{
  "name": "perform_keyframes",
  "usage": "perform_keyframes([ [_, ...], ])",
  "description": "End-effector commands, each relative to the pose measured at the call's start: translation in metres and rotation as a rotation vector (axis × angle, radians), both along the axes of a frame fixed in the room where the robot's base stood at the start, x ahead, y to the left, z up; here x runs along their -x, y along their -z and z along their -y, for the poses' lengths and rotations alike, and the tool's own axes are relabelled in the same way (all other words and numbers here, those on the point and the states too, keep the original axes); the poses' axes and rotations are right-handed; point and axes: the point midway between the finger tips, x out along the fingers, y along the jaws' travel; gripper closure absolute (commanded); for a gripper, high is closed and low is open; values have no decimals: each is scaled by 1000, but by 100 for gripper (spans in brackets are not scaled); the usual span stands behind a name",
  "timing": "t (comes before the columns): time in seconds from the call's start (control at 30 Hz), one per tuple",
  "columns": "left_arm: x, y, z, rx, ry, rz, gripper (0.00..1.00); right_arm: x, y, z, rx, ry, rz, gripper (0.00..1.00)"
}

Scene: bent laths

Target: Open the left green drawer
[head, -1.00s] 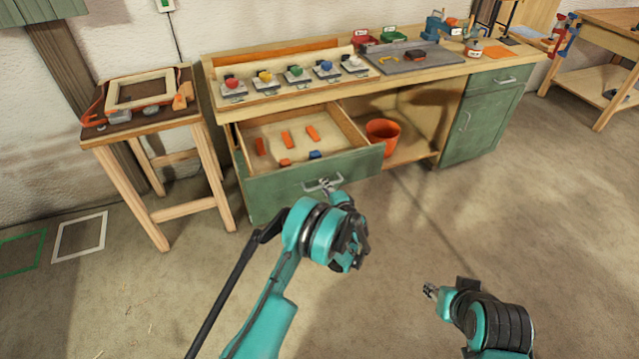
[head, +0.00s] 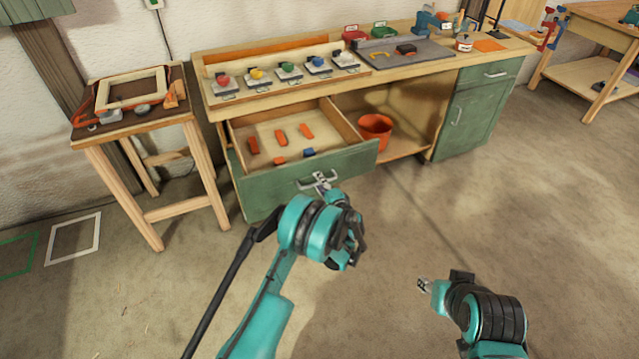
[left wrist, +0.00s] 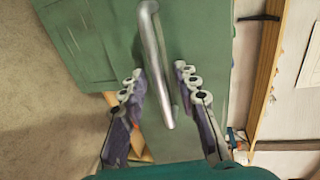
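The left green drawer (head: 275,186) is pulled well out of the workbench, with its inside and contents showing. Its metal bar handle (head: 312,181) is on the green front and also shows in the left wrist view (left wrist: 156,60). My left gripper (head: 324,184) is at the handle. In the left wrist view its two fingers (left wrist: 160,82) stand apart on either side of the bar, with gaps visible, so it looks open around the handle and not clamped. My right gripper (head: 424,285) is over the floor, away from the bench; its fingers are too small to judge.
Orange pieces (head: 281,137) and a blue piece (head: 309,153) lie in the drawer. An orange bucket (head: 375,130) stands right of it in the open bay. A wooden stool (head: 150,125) stands close on the left. The floor (head: 400,230) before the bench is clear.

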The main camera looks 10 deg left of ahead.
Motion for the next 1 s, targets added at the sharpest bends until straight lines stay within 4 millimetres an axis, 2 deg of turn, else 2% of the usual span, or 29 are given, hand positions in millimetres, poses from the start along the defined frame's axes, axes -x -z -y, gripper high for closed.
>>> perform_keyframes([
  [0.13, 15, -4, 11, 0, 2, 0, 69, 0, 0, 0, 0, 0, 0, 60],
  [0.4, 63, -16, 44, 0, 4, 0, 69, 0, 0, 0, 0, 0, 0, 60],
  [0.6, 88, -22, 61, 1, 3, 0, 69, 0, 0, 0, 0, 0, 0, 60],
  [0.77, 96, -24, 65, 0, 1, 0, 69, 0, 0, 0, 0, 0, 0, 60],
  [1.0, 96, -24, 65, 0, 0, 0, 69, 0, 0, 0, 0, 0, 0, 60],
])
